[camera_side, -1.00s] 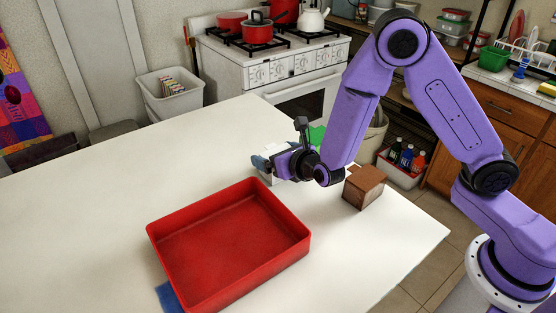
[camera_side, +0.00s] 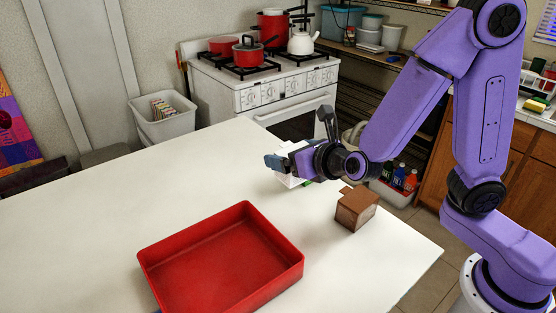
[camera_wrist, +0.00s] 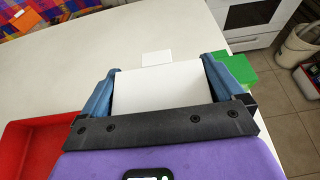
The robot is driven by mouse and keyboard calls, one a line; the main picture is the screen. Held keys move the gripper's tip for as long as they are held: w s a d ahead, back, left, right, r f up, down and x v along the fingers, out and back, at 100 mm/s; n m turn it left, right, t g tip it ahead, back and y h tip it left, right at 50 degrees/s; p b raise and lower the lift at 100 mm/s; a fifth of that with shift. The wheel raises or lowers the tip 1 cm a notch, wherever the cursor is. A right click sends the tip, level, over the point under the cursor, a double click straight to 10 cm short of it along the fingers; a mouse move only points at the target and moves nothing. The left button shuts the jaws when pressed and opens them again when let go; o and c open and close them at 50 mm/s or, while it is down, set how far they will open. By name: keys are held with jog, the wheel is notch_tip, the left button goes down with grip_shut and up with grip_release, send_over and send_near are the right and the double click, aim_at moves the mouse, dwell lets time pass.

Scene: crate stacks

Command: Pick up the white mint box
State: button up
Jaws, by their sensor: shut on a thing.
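The white mint box (camera_wrist: 157,88) is between the two blue fingers of my gripper (camera_wrist: 160,68) in the wrist view, with a finger against each side. In the side view my gripper (camera_side: 284,162) is over the far edge of the table. White parts of the box (camera_side: 288,181) show around the fingers there, and the rest is hidden. I cannot tell how far its underside is from the table. A small white flat piece (camera_wrist: 156,58) lies just beyond the box in the wrist view. I cannot tell if it belongs to the box.
A red tray (camera_side: 292,272) stands on the white table (camera_side: 80,235), left of a brown box (camera_side: 357,210). A green thing (camera_wrist: 233,69) is right beside my right finger in the wrist view. The table's left part is clear. A stove (camera_side: 285,88) stands behind.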

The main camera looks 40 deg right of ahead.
jog(key=s+d+r, duration=0.2)
jog(key=s+r, duration=0.1)
jog(key=s, duration=0.3)
jog(key=shift+s, duration=0.4)
